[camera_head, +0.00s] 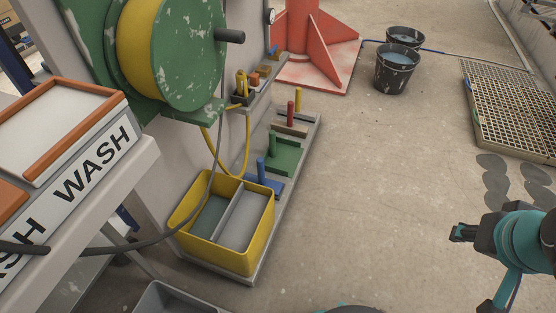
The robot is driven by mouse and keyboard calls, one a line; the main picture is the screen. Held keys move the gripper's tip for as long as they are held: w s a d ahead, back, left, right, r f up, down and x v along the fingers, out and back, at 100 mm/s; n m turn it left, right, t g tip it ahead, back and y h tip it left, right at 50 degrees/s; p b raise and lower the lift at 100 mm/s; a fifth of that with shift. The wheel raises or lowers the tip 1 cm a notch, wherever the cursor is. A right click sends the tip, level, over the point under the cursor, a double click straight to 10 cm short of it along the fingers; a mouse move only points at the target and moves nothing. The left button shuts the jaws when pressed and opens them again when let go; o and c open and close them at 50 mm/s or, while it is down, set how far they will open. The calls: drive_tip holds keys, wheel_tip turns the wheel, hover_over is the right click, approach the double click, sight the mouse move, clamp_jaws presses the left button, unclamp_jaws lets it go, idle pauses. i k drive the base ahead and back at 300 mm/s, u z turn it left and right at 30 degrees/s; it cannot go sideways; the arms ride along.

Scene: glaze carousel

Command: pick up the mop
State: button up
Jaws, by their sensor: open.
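I cannot make out a mop for certain in the head view. A yellow two-part bucket (258,262) stands on a low grey shelf at the foot of the wall. Behind it on the shelf is a row of flat coloured pieces with upright handles: a blue one (262,172), a green one (285,158), a red one (290,114) and a yellow one (298,101). My gripper (460,233) is at the lower right, open and empty, over bare floor, well apart from the bucket and the shelf.
A wash station (128,160) with a dark hose fills the left, below a green and yellow reel (185,55). Two dark buckets (396,72) stand at the back near a red stand (318,45). A floor grate (520,118) lies at right. The middle floor is clear.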

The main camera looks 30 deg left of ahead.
sight(278, 186)
drive_tip(key=i, duration=1.65)
drive_tip(key=u, duration=3.2)
